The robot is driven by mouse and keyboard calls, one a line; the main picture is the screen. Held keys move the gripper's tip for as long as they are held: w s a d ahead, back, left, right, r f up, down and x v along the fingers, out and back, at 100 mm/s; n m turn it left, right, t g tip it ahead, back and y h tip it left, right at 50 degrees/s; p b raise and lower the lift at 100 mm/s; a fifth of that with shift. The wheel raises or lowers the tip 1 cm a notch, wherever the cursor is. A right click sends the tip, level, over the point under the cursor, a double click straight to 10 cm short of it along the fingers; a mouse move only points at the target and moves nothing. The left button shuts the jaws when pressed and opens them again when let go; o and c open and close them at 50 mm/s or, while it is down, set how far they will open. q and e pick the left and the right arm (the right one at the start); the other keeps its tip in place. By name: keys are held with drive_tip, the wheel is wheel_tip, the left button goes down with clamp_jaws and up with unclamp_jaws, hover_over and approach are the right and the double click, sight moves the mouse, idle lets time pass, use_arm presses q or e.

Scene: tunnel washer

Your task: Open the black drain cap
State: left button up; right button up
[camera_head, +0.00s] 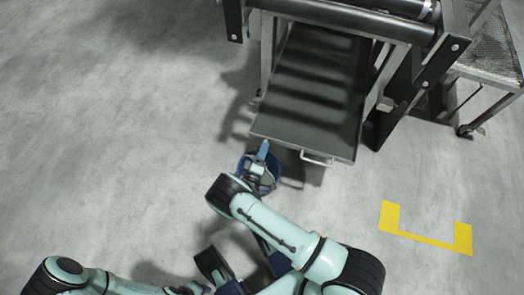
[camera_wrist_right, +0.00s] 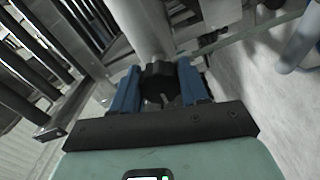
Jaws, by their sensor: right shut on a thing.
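The black drain cap (camera_wrist_right: 159,80) sits at the end of a grey pipe (camera_wrist_right: 146,25) in the right wrist view. My right gripper (camera_wrist_right: 158,92) has its two blue fingers shut on the cap, one on each side. The cap is hidden there by the tray and my arm.
The sloping metal tray (camera_head: 312,95) with a front handle (camera_head: 317,160) stands just beyond my right gripper. Rollers and a dark frame (camera_head: 420,80) rise behind it. A wheeled mesh cart (camera_head: 490,55) is at the upper right. Floor at left is clear; yellow marking (camera_head: 430,238) lies at right.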

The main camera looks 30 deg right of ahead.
drive_tip(key=shift+n, duration=0.4)
drive_tip(key=o, duration=1)
drive_tip(key=shift+o, duration=0.2)
